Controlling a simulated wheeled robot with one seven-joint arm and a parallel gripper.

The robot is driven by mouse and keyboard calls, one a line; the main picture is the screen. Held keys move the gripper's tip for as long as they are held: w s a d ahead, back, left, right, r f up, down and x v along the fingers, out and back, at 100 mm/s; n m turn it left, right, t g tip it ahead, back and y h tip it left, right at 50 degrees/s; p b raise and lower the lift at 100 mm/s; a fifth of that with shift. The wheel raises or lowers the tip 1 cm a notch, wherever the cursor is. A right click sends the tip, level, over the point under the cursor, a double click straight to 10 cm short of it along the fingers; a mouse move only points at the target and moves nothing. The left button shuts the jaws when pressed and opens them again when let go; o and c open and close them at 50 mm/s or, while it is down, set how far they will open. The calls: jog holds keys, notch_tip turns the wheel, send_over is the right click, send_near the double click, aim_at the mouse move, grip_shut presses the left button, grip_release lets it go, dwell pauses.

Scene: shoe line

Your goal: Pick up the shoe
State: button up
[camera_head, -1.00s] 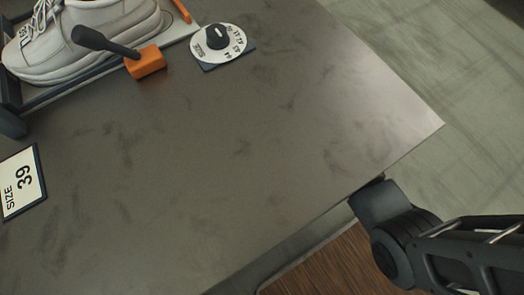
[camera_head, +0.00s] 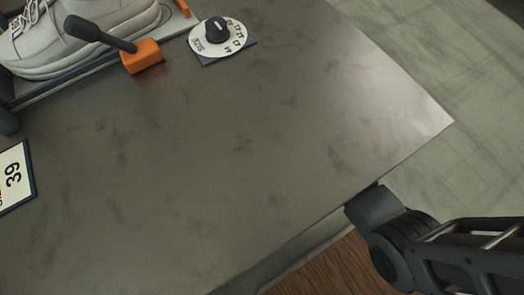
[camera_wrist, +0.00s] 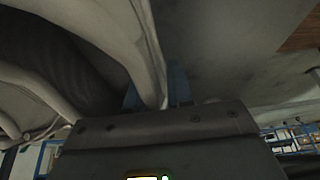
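A pale grey-white shoe (camera_head: 100,32) rests at the upper left of the head view, partly out of frame, in a fixture beside an orange clamp (camera_head: 143,57) with a black handle. In the wrist view the shoe (camera_wrist: 135,35) is very close, with its dark opening on the left. My gripper (camera_wrist: 155,92) shows two blue fingers, one on each side of a pale strip of the shoe's rim. The fingertips are partly hidden, so I cannot tell whether they press on the rim. The head view shows only part of my arm, not the gripper.
A dial plate (camera_head: 219,44) with a black knob sits right of the clamp. A sign (camera_head: 14,178) reading 39 lies at the left edge. The middle of the dark table (camera_head: 250,150) is clear. A wooden surface (camera_head: 335,268) lies below the table's edge.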

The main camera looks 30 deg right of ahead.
grip_shut()
jog(key=shift+r, duration=0.1)
